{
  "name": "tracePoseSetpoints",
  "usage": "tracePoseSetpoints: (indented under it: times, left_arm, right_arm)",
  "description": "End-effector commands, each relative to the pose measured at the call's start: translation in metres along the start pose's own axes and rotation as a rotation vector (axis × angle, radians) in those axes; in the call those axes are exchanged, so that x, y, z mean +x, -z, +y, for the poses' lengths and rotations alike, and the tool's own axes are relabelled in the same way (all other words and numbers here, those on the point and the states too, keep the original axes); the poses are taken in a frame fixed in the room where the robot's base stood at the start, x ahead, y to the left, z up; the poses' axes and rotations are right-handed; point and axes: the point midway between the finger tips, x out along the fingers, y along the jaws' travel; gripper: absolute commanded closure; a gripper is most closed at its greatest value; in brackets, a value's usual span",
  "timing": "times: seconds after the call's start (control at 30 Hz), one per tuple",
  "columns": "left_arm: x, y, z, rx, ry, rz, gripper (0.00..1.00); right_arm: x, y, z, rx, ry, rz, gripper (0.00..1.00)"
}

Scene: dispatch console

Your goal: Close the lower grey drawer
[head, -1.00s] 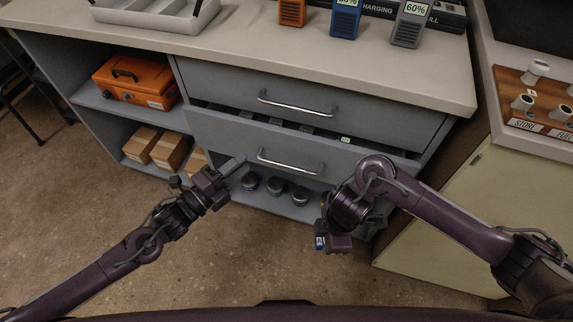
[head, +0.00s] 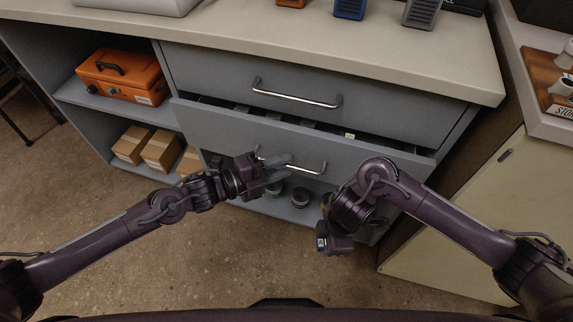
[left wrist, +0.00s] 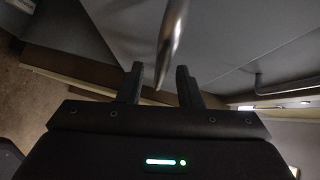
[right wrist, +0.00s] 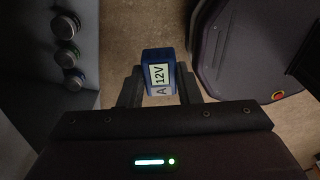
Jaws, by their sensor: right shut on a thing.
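The lower grey drawer (head: 225,124) stands slightly open below the upper drawer, with a dark gap along its top and small items showing inside. Its metal bar handle (head: 312,168) is partly hidden by my left gripper (head: 284,168), which is open at the handle's left part. In the left wrist view, the handle (left wrist: 173,38) runs down toward the space between the spread fingers (left wrist: 159,82); I cannot tell whether they touch it. My right gripper (right wrist: 160,88) is shut on a blue 12V battery (right wrist: 159,58), held in front of the cabinet's lower right.
The upper drawer (head: 210,72) looks shut. Round tins (head: 300,197) stand on the shelf under the lower drawer. An orange case (head: 120,78) and cardboard boxes (head: 160,150) fill the left shelves. A cream cabinet (head: 465,205) stands at right. The floor in front is clear.

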Motion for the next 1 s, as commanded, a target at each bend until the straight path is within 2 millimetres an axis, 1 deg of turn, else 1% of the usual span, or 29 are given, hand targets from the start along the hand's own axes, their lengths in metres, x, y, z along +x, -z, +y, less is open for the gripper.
tracePoseSetpoints:
  times: [0.03,0.17,0.47,0.57,0.73,1.0]
  left_arm:
    - [0.006,0.000,0.000,0.000,0.001,0.000,0.68]
    - [0.015,0.000,0.000,0.000,-0.001,0.000,0.68]
    - [0.017,0.000,0.000,0.000,-0.002,0.000,0.68]
    - [0.017,0.000,0.000,0.000,-0.001,0.000,0.78]
    - [0.017,0.000,0.000,0.000,-0.001,-0.001,1.00]
    - [0.017,0.000,0.001,0.000,-0.001,-0.001,1.00]
  right_arm:
    - [0.001,0.000,0.000,0.000,0.000,0.000,0.95]
    - [0.002,0.000,0.000,0.000,0.000,0.000,0.95]
    - [0.002,0.000,0.000,0.000,0.000,0.000,0.95]
    - [0.002,0.000,0.000,0.000,0.000,0.000,0.95]
    - [0.002,0.000,0.000,0.000,0.000,0.000,0.95]
    - [0.002,0.000,0.000,0.000,0.000,0.000,0.95]
